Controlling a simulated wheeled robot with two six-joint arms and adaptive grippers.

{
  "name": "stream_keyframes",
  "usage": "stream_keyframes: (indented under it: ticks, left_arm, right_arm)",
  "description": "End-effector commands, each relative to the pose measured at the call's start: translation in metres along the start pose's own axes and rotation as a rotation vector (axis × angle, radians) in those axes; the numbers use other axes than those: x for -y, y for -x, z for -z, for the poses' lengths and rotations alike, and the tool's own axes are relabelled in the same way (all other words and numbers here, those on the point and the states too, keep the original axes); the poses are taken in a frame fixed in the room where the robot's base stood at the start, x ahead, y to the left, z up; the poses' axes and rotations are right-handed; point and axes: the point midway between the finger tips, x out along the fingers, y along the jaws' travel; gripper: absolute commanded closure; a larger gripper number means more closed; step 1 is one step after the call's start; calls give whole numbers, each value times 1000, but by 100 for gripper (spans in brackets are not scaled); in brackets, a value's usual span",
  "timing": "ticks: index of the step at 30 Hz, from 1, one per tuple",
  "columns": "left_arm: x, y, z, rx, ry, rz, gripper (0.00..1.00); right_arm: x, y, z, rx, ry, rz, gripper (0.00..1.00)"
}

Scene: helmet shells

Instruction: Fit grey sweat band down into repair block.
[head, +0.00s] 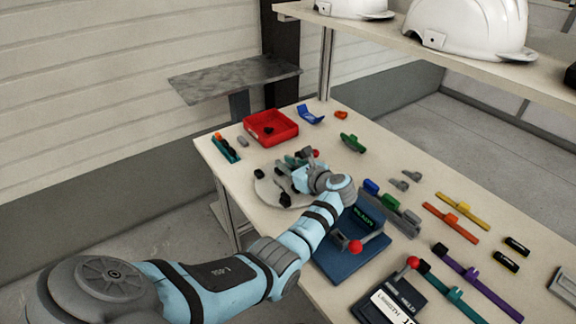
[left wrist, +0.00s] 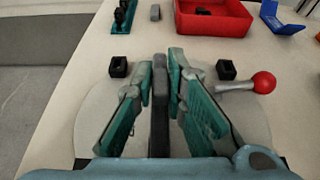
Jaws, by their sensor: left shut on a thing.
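My left gripper (head: 297,178) is over a round pale plate (head: 268,190) on the table. In the left wrist view its teal fingers (left wrist: 159,100) are shut on a dark grey upright strip, which I take for the grey sweat band (left wrist: 159,118). Its lower end is hidden by the fingers, so I cannot tell whether it touches anything below. Two small black blocks (left wrist: 118,67) (left wrist: 226,69) stand on the plate, one on each side of the gripper. A lever with a red knob (left wrist: 264,82) is at the right. I cannot make out for sure which part is the repair block. My right gripper is not in view.
A red tray (head: 271,127) and a blue bracket (head: 310,114) lie behind the plate. A teal rack (head: 226,148) is at the left edge. A blue device with a display (head: 350,254) stands close in front. Coloured strips lie at right. White helmets (head: 468,28) sit on a shelf.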

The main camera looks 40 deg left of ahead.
Motion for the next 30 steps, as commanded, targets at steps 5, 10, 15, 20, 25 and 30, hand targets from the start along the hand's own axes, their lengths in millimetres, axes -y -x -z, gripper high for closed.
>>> stream_keyframes:
  ticks: [5,10,15,20,25,30]
  left_arm:
    - [0,-2,5,0,0,0,100]
    - [0,-3,9,0,-1,0,100]
    - [-1,-4,12,-1,0,-1,84]
    - [-1,-4,12,-1,0,0,64]
    - [0,-4,11,0,0,0,64]
    - [0,3,12,0,0,2,64]
  right_arm:
    - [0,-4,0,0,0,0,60]
    - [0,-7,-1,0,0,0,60]
    - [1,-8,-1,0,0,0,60]
    - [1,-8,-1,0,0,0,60]
    - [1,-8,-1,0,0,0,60]
    - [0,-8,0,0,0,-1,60]
